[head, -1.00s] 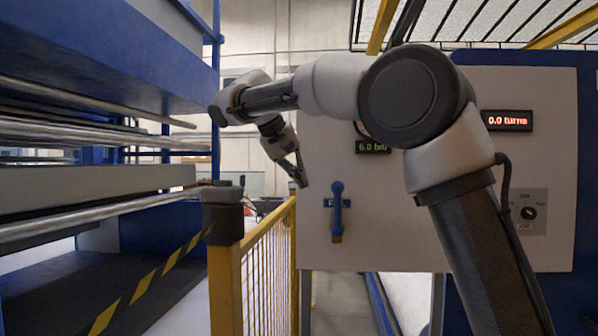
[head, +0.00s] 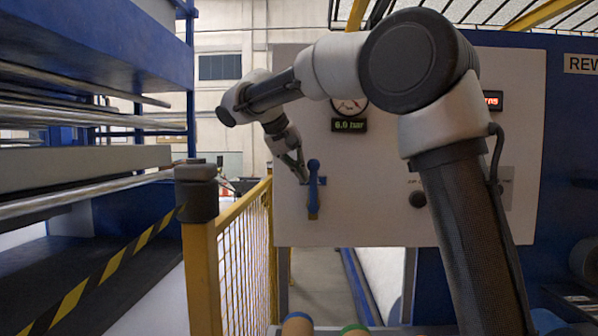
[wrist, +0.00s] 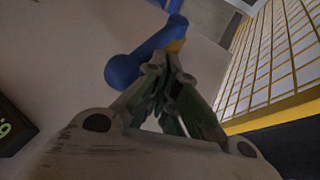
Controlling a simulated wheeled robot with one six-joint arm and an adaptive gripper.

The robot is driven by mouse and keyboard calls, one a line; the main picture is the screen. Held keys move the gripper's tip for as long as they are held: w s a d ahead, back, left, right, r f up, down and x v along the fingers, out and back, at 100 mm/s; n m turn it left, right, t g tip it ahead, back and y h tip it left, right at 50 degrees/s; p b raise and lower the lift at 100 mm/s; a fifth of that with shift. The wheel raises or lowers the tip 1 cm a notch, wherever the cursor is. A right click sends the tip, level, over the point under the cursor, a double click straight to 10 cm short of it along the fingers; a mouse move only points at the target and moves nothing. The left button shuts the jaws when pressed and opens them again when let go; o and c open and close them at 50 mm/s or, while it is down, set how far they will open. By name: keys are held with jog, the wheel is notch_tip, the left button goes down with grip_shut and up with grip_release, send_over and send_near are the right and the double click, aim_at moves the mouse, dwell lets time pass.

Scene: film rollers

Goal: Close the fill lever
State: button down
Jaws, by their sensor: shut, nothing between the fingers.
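The fill lever (head: 313,188) is a blue handle on the pale panel, standing upright in the picture with a rounded top end and a small yellowish part near its lower end. In the wrist view the blue lever (wrist: 150,52) runs diagonally just beyond my fingers, with its rounded end toward the left. My gripper (head: 303,179) is at the lever's left side in the head view. In the wrist view my gripper's fingertips (wrist: 167,64) are together and empty, close against the lever's side. I cannot tell whether they touch it.
The pale panel (head: 390,215) carries a gauge, a green display (head: 349,125) and a dark knob (head: 417,199). A yellow fence (head: 230,255) with a dark-capped post stands left of it. Large metal rollers (head: 100,122) fill the far left. The floor gap below the panel looks clear.

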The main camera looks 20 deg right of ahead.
jog(key=shift+d, duration=0.15)
jog(key=shift+s+d+r+y, duration=0.1)
jog(key=shift+s+d+y, duration=0.1)
jog(key=shift+y, duration=0.1)
jog(key=shift+d, duration=0.15)
jog(key=shift+s+d+r+m+y, duration=0.2)
jog(key=shift+d+m+y, duration=0.1)
jog(key=shift+d+y, duration=0.45)
jog(key=shift+s+d+f+m+t+y, duration=0.7)
jog(key=shift+d+f+y, duration=0.6)
jog(key=shift+d+y, duration=0.55)
jog(key=shift+s+d+f+m+t+y, duration=0.5)
jog(key=shift+d+f+t+y, duration=0.4)
jog(key=shift+d+f+y, duration=0.7)
jog(key=shift+s+d+f+m+t+y, duration=0.55)
jog(key=shift+d+f+t+y, duration=0.4)
jog(key=shift+d+y, duration=1.1)
jog(key=shift+s+a+f, duration=0.1)
jog(key=shift+f, duration=0.15)
